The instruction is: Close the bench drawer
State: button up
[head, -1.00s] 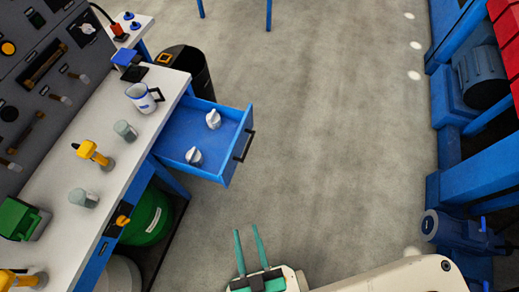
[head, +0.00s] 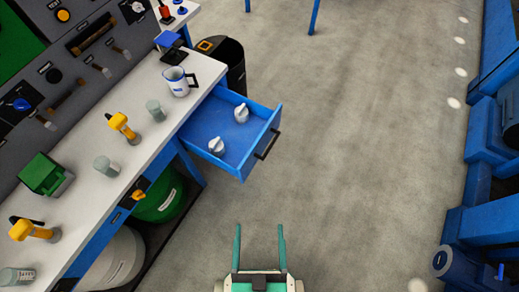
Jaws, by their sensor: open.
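The blue bench drawer (head: 233,121) is pulled out from under the white bench top (head: 140,150), toward the right. Its front panel carries a black bar handle (head: 267,144). Two small white-grey knob-like items (head: 242,113) lie inside it, the other one nearer the front corner (head: 216,146). My gripper (head: 259,230) is at the bottom of the head view, with two parallel green fingers pointing up the picture. It is open and empty, below the drawer in the picture and apart from it.
A black bin (head: 222,64) stands behind the drawer. Blue machinery (head: 490,150) lines the right. The grey floor (head: 360,130) between is clear.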

jog(key=shift+f, duration=0.1)
jog(key=c, duration=0.5)
jog(key=f, duration=0.2)
jog(key=w+d+f+m+g, duration=0.1)
jog(key=f, duration=0.1)
jog(key=w+d+f+m+h, duration=0.1)
jog(key=f, duration=0.1)
jog(key=shift+w+f+g, duration=0.1)
jog(key=shift+w+g, duration=0.15)
jog(key=shift+g, duration=0.05)
grip_shut()
jog(key=m+g+y, duration=0.4)
jog(key=g+y, duration=0.4)
jog(key=y, duration=0.3)
send_near(249, 157)
jog(key=x, duration=0.4)
jog(key=shift+a+f, duration=0.1)
jog(key=shift+f, duration=0.5)
jog(key=shift+w+a, duration=0.35)
jog(key=shift+a, duration=0.25)
